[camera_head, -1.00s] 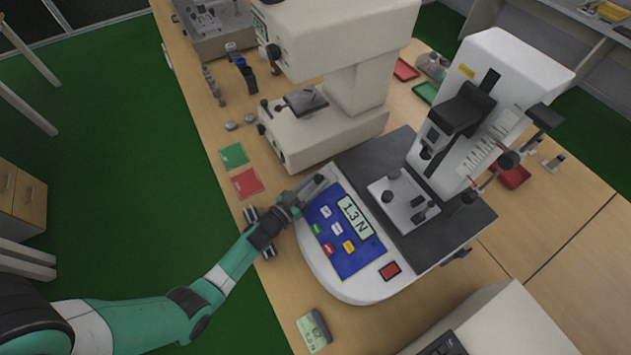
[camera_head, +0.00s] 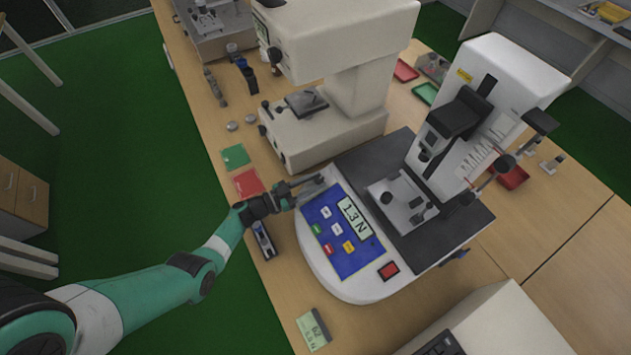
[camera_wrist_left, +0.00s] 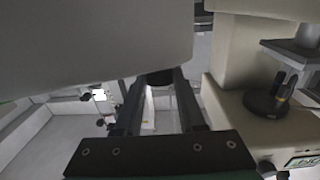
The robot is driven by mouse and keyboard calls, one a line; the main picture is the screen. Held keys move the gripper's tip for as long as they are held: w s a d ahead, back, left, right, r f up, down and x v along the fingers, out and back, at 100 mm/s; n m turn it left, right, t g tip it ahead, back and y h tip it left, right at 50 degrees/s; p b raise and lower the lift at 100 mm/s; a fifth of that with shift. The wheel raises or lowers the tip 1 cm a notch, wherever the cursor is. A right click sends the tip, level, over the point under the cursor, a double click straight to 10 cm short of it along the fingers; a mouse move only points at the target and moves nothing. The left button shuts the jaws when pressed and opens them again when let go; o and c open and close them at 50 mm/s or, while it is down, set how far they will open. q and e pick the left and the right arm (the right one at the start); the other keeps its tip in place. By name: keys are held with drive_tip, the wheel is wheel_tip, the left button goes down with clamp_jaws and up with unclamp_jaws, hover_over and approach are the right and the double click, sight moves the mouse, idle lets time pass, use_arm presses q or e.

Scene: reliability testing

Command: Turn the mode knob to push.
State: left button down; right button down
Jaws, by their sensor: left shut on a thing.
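The pale test machine (camera_head: 330,278) stands on the bench with a blue panel (camera_head: 365,262). Its display (camera_head: 355,217) reads 1.3 N. My left gripper (camera_head: 318,184) reaches the panel's far-left corner from the left, with its fingers close to the machine's surface. In the left wrist view my fingers (camera_wrist_left: 160,92) are shut on a dark round knob (camera_wrist_left: 160,77) beside the large pale housing. I take it to be the mode knob. The fingers hide most of it, and its pointer and markings cannot be read. My right gripper does not show.
A small display card (camera_head: 313,330) lies on the bench in front. Red (camera_head: 248,182) and green (camera_head: 235,157) mats lie left of a large cream microscope-like machine (camera_head: 340,100). A dark item (camera_head: 263,240) lies near the bench edge, under my left arm.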

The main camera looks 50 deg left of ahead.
use_arm(q)
drive_tip(key=m+g+h+b, duration=0.1)
drive_tip(key=m+h+b, duration=0.2)
drive_tip(key=m+g+h+b, duration=0.2)
drive_tip(key=m+h+b, duration=0.1)
drive_tip(key=b, duration=0.1)
drive_tip(key=a+m+g+h+b, duration=0.1)
drive_tip(key=m+g+h+b, duration=0.1)
drive_tip(key=h+b, duration=0.1)
drive_tip(key=shift+w+f+m+b, duration=0.2)
drive_tip(key=shift+f+m+b, duration=0.05)
drive_tip(key=shift+m+b, duration=0.2)
drive_tip(key=shift+r+m+g+h+b, duration=0.3)
drive_tip(key=shift+m+g+h+b, duration=0.25)
drive_tip(key=shift+b, duration=0.2)
drive_tip(key=c, duration=0.5)
unclamp_jaws()
drive_tip(key=b+v, duration=0.2)
drive_tip(key=v, duration=0.9)
drive_tip(key=shift+s+a, duration=0.15)
drive_tip(key=shift+a, duration=0.05)
